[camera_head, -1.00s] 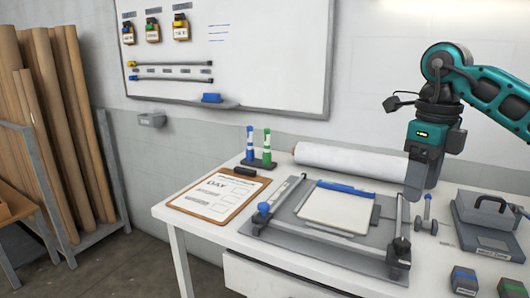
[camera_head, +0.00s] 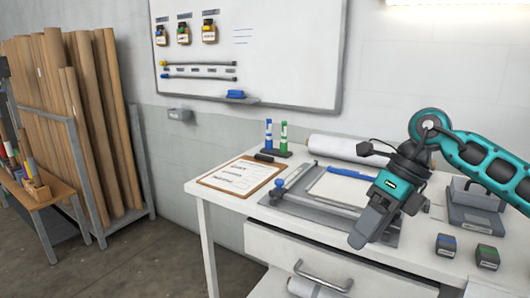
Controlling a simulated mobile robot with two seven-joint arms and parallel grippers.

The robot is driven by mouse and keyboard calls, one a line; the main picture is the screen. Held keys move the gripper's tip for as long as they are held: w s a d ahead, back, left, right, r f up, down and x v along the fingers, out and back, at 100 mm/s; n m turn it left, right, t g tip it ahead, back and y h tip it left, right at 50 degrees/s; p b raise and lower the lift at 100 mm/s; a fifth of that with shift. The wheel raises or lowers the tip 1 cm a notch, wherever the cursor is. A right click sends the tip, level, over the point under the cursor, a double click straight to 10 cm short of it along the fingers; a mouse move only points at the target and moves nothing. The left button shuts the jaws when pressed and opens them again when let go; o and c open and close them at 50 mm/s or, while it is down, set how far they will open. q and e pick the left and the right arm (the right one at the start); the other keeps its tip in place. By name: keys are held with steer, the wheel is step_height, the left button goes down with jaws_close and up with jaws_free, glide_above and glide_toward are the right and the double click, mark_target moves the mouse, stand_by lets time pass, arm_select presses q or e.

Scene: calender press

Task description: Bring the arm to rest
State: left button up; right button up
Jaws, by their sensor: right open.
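My right gripper (camera_head: 363,232) is on the teal arm that comes in from the right. It is empty and tilted down to the left, over the front edge of the press at the table (camera_head: 217,195). Its finger gap is hard to see from this side. The grey press (camera_head: 275,195) lies on the table with a pale sheet and a blue strip (camera_head: 350,174) on it; my gripper and forearm hide its right part. My left gripper is not in view.
A clipboard (camera_head: 243,176), two markers in a stand (camera_head: 276,140) and a white roll (camera_head: 335,147) are on the table. Two small dark boxes (camera_head: 446,245) and a grey case (camera_head: 473,210) stand at the right. A drawer (camera_head: 300,262) is below.

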steer(key=s+a+f+m+t+y, duration=0.1)
steer(key=s+a+m+y, duration=0.2)
steer(key=a+y, duration=0.5)
steer(key=s+a+f+m+y, duration=0.1)
steer(key=s+a+m+y, duration=0.25)
steer(key=a+y, duration=0.4)
steer(key=w+d+f+m+t+h, duration=0.1)
steer(key=d+f+m+t+h, duration=0.3)
steer(key=f+m+t+h, duration=0.7)
steer(key=w+d+f+m+t+h, duration=0.15)
steer(key=d+f+m+t, duration=0.35)
steer(key=m, duration=1.2)
steer(key=s+d+f+m+g+h, duration=0.2)
steer(key=s+d+f+m+h, duration=0.1)
steer(key=s+f, duration=0.4)
steer(key=s+d+f+m+g+h, duration=0.2)
steer(key=s+d+f+m+h, duration=0.1)
steer(key=s+f, duration=0.3)
step_height(320, 180, down, 2)
steer(key=shift+s+d+f+m+g, duration=0.1)
steer(key=shift+s+d+m+g, duration=0.3)
steer(key=shift+m, duration=0.35)
